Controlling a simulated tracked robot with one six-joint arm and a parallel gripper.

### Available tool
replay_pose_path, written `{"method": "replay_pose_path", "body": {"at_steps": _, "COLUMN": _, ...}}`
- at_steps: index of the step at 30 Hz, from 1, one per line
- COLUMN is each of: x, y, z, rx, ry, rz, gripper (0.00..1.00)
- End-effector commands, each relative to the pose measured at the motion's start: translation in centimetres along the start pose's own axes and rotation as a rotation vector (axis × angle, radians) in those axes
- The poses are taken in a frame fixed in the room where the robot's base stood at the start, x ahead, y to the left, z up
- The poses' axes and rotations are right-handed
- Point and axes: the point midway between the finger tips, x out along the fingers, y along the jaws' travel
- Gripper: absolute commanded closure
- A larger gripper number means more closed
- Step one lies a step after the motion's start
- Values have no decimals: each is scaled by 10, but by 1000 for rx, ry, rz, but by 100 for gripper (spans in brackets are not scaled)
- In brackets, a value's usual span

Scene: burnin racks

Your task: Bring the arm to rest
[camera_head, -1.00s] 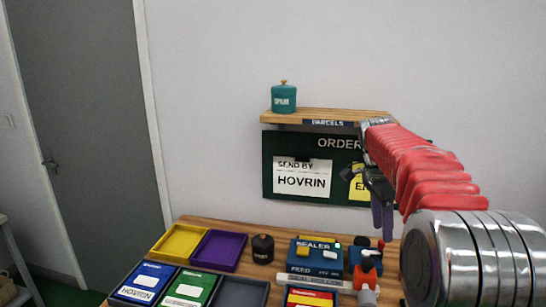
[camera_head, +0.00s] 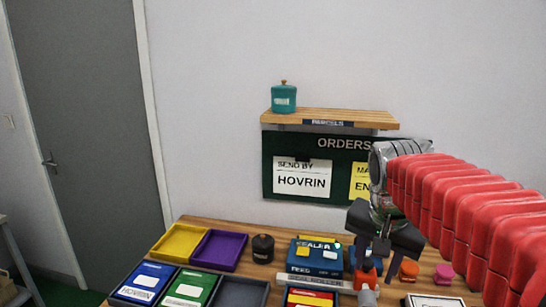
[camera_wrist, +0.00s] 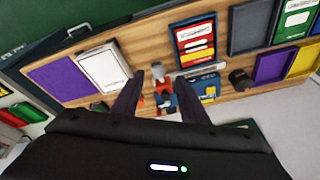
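My gripper (camera_head: 372,256) hangs from my red-sleeved arm (camera_head: 455,200) over the right part of the wooden table, pointing down. In the wrist view its two purple fingers stand apart, and the gripper (camera_wrist: 160,88) holds nothing. A small red-and-grey device (camera_head: 367,277) on the table lies below the fingers; it also shows between them in the wrist view (camera_wrist: 163,98). The head view does not show the height gap between fingers and device clearly.
The blue sealer (camera_head: 315,258), a dark canister (camera_head: 262,249), a yellow tray (camera_head: 180,241) and a purple tray (camera_head: 218,250) crowd the table (camera_head: 205,222). Above, a shelf (camera_head: 350,116) holds a teal canister (camera_head: 284,98). The orders board (camera_head: 340,190) hangs behind my gripper.

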Motion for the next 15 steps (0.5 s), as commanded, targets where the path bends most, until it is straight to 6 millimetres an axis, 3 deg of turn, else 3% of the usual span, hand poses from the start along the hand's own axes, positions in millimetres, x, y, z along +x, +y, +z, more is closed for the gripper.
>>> {"method": "replay_pose_path", "body": {"at_steps": 15, "x": 11, "y": 35, "z": 104, "rx": -408, "ry": 100, "rz": -117, "gripper": 60}}
